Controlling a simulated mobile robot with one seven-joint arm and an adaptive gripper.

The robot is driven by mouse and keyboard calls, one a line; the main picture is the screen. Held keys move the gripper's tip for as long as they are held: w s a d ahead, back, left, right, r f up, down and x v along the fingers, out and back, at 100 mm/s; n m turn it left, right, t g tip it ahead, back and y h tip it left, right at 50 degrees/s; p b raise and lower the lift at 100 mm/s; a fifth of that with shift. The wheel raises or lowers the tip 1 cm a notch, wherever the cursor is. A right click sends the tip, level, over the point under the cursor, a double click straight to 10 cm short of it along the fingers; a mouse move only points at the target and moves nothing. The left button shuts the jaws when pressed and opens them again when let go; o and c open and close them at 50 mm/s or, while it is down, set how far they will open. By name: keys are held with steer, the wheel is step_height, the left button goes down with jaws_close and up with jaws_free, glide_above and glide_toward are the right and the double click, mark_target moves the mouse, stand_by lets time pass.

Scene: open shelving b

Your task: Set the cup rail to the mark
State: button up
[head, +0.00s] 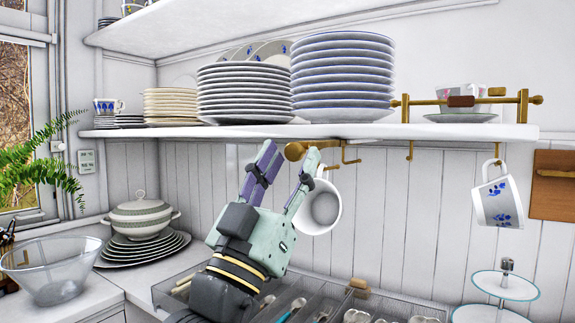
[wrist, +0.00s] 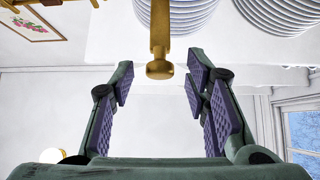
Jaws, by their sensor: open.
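The cup rail is a brass rail under the shelf, with a rounded brass knob (head: 294,151) at its near end and hooks along it. The knob also shows in the wrist view (wrist: 160,69), centred between the fingers. My gripper (head: 290,158) is open, its fingers pointing up at the shelf's underside, one on each side of the knob. I cannot tell whether either finger touches it. A white cup (head: 323,208) hangs just right of the fingers, partly hidden by them. A flowered cup (head: 498,202) hangs farther right. I cannot clearly make out a mark.
The shelf (head: 400,130) above carries plate stacks (head: 342,75) and a brass gallery rail with a brown block (head: 460,101). Below are a cutlery tray (head: 318,295), a glass bowl (head: 52,270), a tureen (head: 140,214) and a tiered stand (head: 505,285).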

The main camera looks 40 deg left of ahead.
steer(key=v, duration=1.2)
